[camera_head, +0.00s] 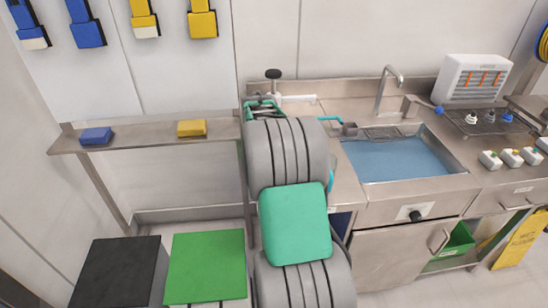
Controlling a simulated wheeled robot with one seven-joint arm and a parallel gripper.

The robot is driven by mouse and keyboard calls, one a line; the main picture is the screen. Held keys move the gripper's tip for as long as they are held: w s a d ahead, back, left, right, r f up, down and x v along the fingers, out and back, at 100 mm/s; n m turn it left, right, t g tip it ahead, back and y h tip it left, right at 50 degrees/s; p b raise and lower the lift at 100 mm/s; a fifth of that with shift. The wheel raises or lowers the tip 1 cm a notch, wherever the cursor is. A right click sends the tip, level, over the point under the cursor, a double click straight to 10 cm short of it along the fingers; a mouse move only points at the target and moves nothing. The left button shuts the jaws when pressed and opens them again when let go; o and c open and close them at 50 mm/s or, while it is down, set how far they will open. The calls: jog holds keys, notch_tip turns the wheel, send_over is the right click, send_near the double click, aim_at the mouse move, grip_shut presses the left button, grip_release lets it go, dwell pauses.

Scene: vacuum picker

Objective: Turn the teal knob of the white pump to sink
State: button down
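A white fitting (298,98) with a round black top (273,74) stands at the back left of the counter, just beyond my arm. Small teal parts (262,107) show beside it, partly hidden by my arm. I cannot tell whether these are the pump and its knob. A teal tube (329,118) with a grey end (349,129) shows right of my arm, near the sink. The steel sink (440,178) has a blue-looking basin. My grey arm fills the middle of the view, and I cannot make out my gripper.
A steel shelf (150,139) on the left holds a blue block (96,136) and a yellow block (192,128). A faucet (385,88) rises behind the sink. A white box (474,78) and several small button boxes (490,160) stand on the right.

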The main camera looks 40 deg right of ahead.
jog(key=shift+a, duration=0.1)
dwell(0.3)
jog(key=c, duration=1.2)
grip_release()
jog(key=shift+w, duration=0.1)
jog(key=shift+o, duration=1)
jog(key=v, duration=0.8)
jog(key=shift+b, duration=0.35)
jog(key=s+a+r+n+y, duration=0.15)
jog(key=a+n, duration=0.25)
jog(key=a, duration=1)
jog(key=s+a+f+n+y, duration=0.1)
jog(key=s+a+f+n, duration=0.1)
jog(key=s+a+n, duration=0.2)
jog(key=s+a+f+n+t+y, duration=0.1)
jog(key=s+a+n, duration=0.3)
jog(key=s+a, duration=0.6)
jog(key=a+f, duration=0.1)
jog(key=a, duration=0.4)
jog(key=shift+s, duration=0.4)
